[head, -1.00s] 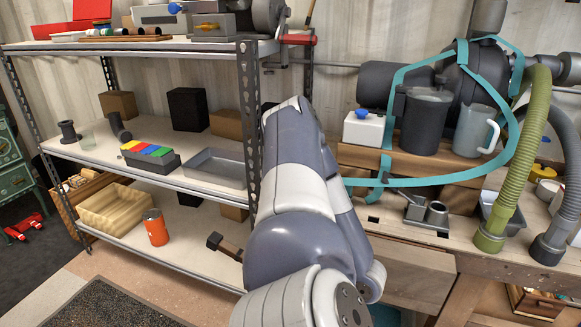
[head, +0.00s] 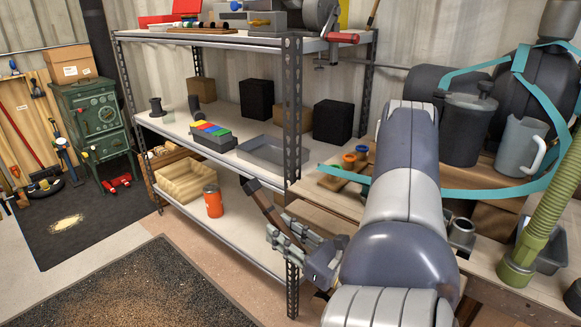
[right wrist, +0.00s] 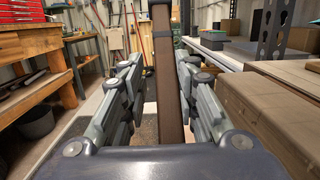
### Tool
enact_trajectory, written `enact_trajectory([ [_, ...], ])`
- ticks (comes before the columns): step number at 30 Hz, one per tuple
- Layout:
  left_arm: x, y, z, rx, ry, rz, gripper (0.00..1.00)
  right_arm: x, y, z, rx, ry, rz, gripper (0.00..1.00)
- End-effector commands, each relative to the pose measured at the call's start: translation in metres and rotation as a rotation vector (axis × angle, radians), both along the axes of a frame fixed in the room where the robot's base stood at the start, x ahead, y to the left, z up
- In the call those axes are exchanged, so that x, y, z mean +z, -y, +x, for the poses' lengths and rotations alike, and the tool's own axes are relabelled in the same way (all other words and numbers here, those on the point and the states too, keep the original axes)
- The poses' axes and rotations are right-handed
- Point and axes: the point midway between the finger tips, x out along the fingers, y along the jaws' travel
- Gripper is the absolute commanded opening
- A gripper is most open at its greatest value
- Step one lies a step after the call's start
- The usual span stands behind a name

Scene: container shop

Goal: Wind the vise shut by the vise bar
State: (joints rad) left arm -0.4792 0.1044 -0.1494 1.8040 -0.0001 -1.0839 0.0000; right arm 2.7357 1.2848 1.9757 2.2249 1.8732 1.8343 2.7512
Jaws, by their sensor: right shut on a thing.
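My right gripper (head: 290,232) is low beside the front post of the shelf rack in the head view. It is shut on a brown-handled tool (head: 262,198) with a dark block-like head, much like a hammer. In the right wrist view the brown handle (right wrist: 167,85) runs between the two fingers and away from the palm, with a dark collar near the top. My left gripper is not in view.
The metal shelf rack (head: 291,110) stands beside the right arm. An orange can (head: 213,201) and a wooden crate (head: 186,180) sit on its lower shelf. The workbench (head: 330,202) is at the right. The floor mat (head: 150,290) at front left is clear.

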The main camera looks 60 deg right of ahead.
Motion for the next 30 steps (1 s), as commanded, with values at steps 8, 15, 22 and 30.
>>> enact_trajectory([
  [8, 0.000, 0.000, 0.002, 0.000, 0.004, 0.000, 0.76, -0.007, -0.015, -0.001, 0.037, -0.019, 0.035, 0.38],
  [15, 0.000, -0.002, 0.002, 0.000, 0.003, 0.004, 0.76, -0.006, -0.015, 0.000, 0.038, -0.018, 0.034, 0.38],
  [22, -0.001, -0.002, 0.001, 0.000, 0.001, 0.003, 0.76, -0.006, -0.015, 0.000, 0.038, -0.017, 0.034, 0.38],
  [30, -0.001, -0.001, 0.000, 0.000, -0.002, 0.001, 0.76, -0.010, -0.018, -0.019, 0.034, -0.023, 0.036, 0.38],
])
